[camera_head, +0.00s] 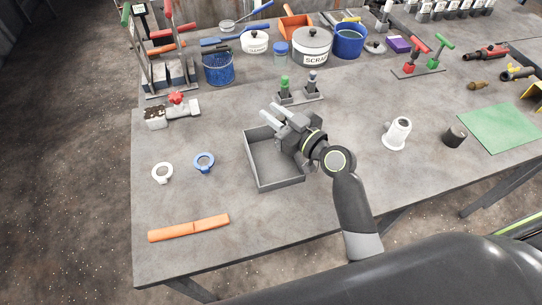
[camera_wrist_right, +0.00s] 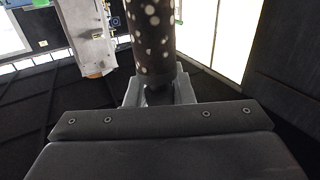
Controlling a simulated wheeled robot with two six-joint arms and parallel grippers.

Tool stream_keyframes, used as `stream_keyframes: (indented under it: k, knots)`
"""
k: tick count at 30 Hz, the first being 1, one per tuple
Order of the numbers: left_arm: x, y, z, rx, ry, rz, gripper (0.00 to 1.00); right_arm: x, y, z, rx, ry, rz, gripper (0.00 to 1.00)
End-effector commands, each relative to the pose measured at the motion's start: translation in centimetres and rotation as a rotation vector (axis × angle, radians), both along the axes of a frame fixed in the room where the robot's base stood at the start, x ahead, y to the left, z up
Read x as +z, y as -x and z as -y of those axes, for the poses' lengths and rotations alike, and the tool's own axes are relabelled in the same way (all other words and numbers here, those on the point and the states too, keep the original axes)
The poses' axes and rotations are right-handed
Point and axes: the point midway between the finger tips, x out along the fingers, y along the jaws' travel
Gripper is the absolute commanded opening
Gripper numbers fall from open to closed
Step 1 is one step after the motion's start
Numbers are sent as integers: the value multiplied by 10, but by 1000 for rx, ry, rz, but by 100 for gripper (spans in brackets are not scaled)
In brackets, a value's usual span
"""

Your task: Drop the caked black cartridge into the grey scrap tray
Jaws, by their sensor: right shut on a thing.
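My right gripper (camera_head: 270,113) is over the grey tray (camera_head: 276,185), near its back edge, with its fingers pointing to the back left. In the right wrist view my right gripper (camera_wrist_right: 158,94) is shut on a black cartridge (camera_wrist_right: 152,38) covered in pale specks. The cartridge stands out lengthwise beyond the fingers. My left gripper is not in view.
A plain black cylinder (camera_head: 455,136) and a white cup-like part (camera_head: 397,133) stand to the right. Green and grey posts (camera_head: 300,92) stand behind the tray. An orange bar (camera_head: 188,228) lies front left.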

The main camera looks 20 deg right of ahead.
Motion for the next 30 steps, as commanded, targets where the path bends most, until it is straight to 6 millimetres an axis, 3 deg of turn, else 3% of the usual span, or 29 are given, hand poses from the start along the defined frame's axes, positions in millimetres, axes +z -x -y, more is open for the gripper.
stream_keyframes:
  k: [5, 6, 11, 22, 30]
  knots:
    - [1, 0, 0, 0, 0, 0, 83, 1, 0, 0, 0, -1, 0, 0]
    - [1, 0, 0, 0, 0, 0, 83, 1, 0, 0, 0, -1, 0, 26]
    - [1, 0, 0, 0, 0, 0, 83, 1, 0, 0, 0, -1, 0, 47]
    - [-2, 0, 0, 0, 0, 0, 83, -1, 5, 3, -1, 0, -1, 47]
    - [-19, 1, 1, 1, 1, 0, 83, -5, 44, 26, -2, 5, -1, 47]
